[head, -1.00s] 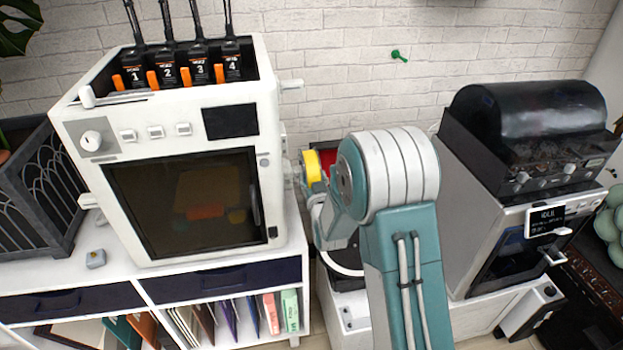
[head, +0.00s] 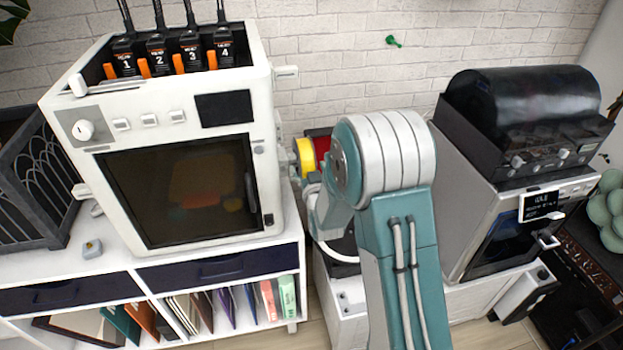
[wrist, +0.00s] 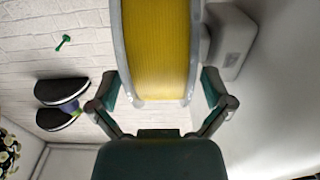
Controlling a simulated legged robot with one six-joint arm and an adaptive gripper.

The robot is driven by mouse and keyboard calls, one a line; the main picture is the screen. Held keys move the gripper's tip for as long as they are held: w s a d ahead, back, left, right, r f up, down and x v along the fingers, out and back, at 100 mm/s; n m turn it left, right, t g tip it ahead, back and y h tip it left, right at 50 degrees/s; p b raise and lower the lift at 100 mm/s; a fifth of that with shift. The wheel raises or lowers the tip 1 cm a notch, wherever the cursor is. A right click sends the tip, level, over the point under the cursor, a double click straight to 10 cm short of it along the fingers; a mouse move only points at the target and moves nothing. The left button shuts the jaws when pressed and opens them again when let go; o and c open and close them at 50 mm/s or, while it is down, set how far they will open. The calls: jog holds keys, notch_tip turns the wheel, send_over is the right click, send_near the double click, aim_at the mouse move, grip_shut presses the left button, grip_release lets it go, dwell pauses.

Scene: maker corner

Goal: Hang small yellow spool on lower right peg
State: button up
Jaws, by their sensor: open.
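The small yellow spool (head: 305,154) is at the lower right side of the white machine (head: 262,90), partly hidden by my arm in the head view. In the wrist view the spool (wrist: 157,50) fills the upper middle, with its grey rims on both sides. My gripper (wrist: 158,88) is open, with one finger on each side of the spool's near end. A pale rounded fitting (wrist: 232,40) lies close to the spool's right rim. I cannot tell whether the lower right peg passes through the spool. The upper right peg (head: 285,72) is bare.
A red item (head: 321,146) shows just behind the yellow spool. A grey machine with a black domed top (head: 525,105) stands at the right. A green pin (head: 393,41) is on the brick wall. The machine's flat side is close at the right in the wrist view.

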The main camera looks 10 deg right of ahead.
jog(key=s+r+g, duration=0.4)
jog(key=s, duration=0.8)
jog(key=s+r+g, duration=0.4)
jog(key=s+r, duration=0.1)
jog(key=s, duration=0.8)
jog(key=s+r+g, duration=0.4)
jog(key=s, duration=0.8)
jog(key=shift+s+d+r+g, duration=0.15)
jog(key=shift+s+d+g, duration=0.05)
jog(key=shift+s+g, duration=0.1)
dwell(1.6)
